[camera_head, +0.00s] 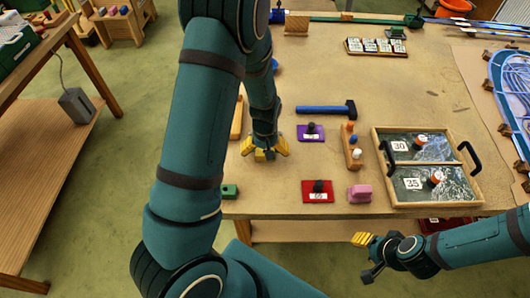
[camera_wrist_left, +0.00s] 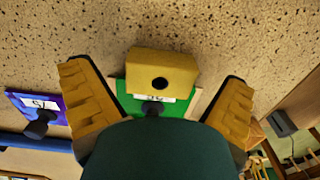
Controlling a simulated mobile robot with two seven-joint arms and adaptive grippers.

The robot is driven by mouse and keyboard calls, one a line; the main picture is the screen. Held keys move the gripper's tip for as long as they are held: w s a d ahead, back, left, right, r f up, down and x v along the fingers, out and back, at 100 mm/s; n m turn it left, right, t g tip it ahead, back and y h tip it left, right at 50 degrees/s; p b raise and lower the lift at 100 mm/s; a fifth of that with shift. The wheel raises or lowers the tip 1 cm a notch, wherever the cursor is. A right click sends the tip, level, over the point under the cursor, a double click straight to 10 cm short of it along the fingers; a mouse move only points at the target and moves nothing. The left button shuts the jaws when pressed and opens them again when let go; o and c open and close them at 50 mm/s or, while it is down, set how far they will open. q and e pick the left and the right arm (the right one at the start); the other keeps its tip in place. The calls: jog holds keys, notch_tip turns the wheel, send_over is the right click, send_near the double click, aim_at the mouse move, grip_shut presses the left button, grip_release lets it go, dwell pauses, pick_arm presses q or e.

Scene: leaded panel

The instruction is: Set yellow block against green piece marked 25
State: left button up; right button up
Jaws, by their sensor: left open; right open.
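The yellow block (camera_wrist_left: 150,68) with a dark round hole lies on the tabletop between the spread fingertips of my left gripper (camera_wrist_left: 163,105), with gaps at both sides. The green piece (camera_wrist_left: 132,101), with a white label and black knob, is right beside the block in the left wrist view; they look touching or nearly so. Its number is partly hidden and unreadable. In the head view, the left gripper (camera_head: 265,148) is low over the table and hides the green piece; the block (camera_head: 260,156) peeks out between its fingers. My right gripper (camera_head: 366,257) is open and empty, off the table's front edge.
A framed tray (camera_head: 383,168) with handles stands at right. Bare tabletop lies in front of the left gripper.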

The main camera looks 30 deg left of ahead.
pick_arm(q)
notch_tip(320, 180, up, 11)
jog(key=shift+r, duration=0.2)
dwell(0.3)
